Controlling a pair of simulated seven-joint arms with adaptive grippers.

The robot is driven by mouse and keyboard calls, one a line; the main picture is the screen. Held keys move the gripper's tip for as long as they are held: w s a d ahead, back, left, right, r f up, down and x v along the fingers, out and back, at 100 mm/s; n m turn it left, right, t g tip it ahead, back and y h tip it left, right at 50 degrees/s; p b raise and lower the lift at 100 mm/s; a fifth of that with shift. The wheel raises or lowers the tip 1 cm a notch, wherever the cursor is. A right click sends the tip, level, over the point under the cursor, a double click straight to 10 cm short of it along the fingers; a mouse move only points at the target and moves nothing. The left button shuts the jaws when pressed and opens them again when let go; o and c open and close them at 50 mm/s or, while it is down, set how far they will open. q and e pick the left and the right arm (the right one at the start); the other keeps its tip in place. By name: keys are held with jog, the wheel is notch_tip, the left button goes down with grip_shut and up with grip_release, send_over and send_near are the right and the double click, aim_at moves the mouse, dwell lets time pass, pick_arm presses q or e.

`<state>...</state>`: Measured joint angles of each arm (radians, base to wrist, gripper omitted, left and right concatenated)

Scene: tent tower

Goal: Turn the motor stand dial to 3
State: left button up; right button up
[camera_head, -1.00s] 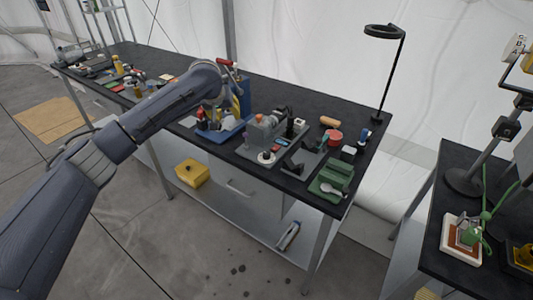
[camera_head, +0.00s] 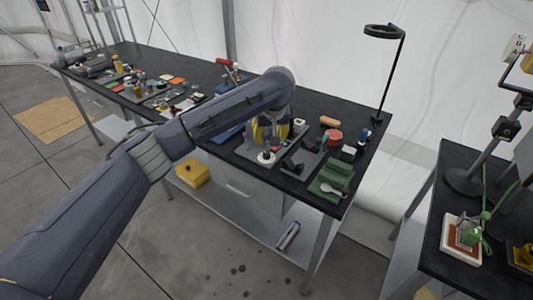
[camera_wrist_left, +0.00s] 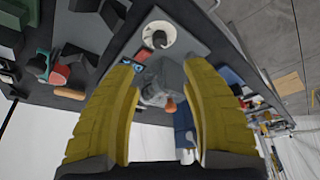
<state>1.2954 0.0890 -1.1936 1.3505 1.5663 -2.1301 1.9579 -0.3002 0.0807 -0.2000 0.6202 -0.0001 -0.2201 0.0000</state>
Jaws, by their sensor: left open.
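The motor stand is a grey plate with a grey block on it; in the left wrist view the block (camera_wrist_left: 160,80) sits between my fingers, with an orange part behind it. A white round disc with a dark knob, which looks like the dial (camera_head: 266,157), is at the plate's front edge; it also shows in the left wrist view (camera_wrist_left: 158,38). My left gripper (camera_head: 268,143) points down over the stand with yellow fingers open (camera_wrist_left: 160,85). Contact cannot be told. The dial's marks are too small to read. My left arm and gripper hide much of the stand in the head view.
The black table (camera_head: 315,105) carries several other items. A green tray (camera_head: 332,180) lies right of the stand, with a red cylinder (camera_head: 335,138) and an orange cylinder (camera_head: 329,121) behind. A ring lamp (camera_head: 384,32) stands at the table's right end.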

aim_at(266, 153)
pick_arm(q)
jog(key=x, duration=1.2)
jog(key=shift+w+f, duration=0.15)
jog(key=shift+f, duration=0.1)
jog(key=shift+c, duration=0.4)
jog(key=shift+a, duration=0.1)
grip_shut()
